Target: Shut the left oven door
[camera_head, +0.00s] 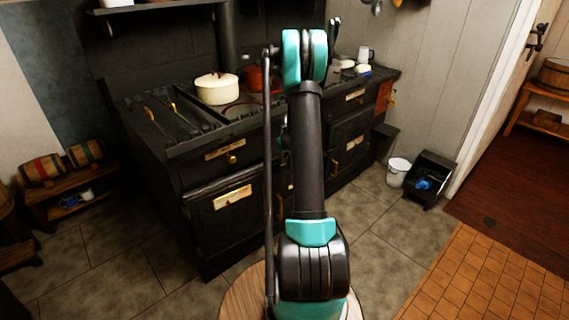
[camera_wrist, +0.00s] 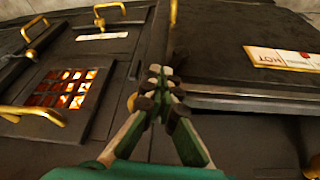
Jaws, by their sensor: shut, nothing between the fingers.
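The left oven door (camera_head: 218,222) is a dark panel with a pale label on the front of the black stove, left of my arm in the head view. In the wrist view the door (camera_wrist: 225,50) fills the upper right with its "HOT" label. Its thick edge stands out over a dark strip, so it looks slightly ajar; the exact gap is unclear. My gripper (camera_wrist: 160,95) is shut and empty, just left of that door edge. I cannot tell whether it touches. In the head view my arm hides the gripper and the door's right side.
A glowing fire grate (camera_wrist: 68,88) and brass handles lie left of the gripper in the wrist view. A cream pot (camera_head: 216,90) stands on the stove top (camera_head: 195,135). A white bucket (camera_head: 398,171) stands right of the stove. Tiled floor (camera_head: 110,270) is clear at front left.

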